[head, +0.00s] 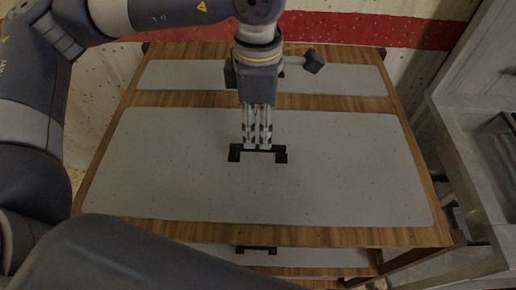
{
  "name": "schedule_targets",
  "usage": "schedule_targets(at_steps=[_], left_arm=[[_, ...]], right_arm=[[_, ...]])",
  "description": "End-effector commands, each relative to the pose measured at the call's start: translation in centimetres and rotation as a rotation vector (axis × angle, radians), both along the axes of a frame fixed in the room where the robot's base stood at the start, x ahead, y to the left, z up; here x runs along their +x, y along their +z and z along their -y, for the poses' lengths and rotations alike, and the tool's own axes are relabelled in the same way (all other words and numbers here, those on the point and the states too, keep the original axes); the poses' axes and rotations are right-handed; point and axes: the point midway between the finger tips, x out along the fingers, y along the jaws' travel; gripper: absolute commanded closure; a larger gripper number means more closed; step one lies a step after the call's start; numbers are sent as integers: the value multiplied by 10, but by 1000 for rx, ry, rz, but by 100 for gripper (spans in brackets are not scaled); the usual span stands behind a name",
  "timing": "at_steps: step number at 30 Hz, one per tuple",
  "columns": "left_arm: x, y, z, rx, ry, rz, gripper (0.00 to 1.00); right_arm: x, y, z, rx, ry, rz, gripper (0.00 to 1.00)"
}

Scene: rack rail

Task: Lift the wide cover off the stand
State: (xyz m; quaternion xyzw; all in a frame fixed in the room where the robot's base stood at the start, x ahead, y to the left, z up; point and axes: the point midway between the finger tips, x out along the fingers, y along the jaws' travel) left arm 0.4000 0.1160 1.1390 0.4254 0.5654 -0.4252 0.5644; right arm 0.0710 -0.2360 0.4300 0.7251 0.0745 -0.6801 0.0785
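The wide cover (150,165) is a large light-grey speckled panel lying flat on the wooden stand (105,150). A dark handle (281,154) sits at the cover's middle. My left gripper (258,147) points down at the handle, with its fingers close together over the handle's bar. The fingers hide part of the bar, and I cannot tell whether they grip it. My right gripper is not in view.
A narrower grey panel (180,75) lies behind the wide cover. Another panel with a dark handle (257,249) shows lower at the front. A grey cabinet or counter (465,150) stands close on the right. A white wall with a red band (370,30) is behind.

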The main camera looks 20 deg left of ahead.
Motion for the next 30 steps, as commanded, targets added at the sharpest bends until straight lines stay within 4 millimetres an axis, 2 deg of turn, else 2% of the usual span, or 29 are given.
schedule_targets(at_steps=[5,10,15,19,26,30], left_arm=[[0,-18,0,0,-1,-1,65],[1,-31,-1,0,1,-2,65],[2,-57,-2,1,1,-3,65],[3,-70,-2,0,1,0,65],[3,-72,-2,-2,1,2,65],[3,-72,-2,-2,1,2,94]], right_arm=[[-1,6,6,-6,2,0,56],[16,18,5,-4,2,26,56],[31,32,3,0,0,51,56],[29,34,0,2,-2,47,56],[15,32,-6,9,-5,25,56],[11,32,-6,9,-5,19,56]])
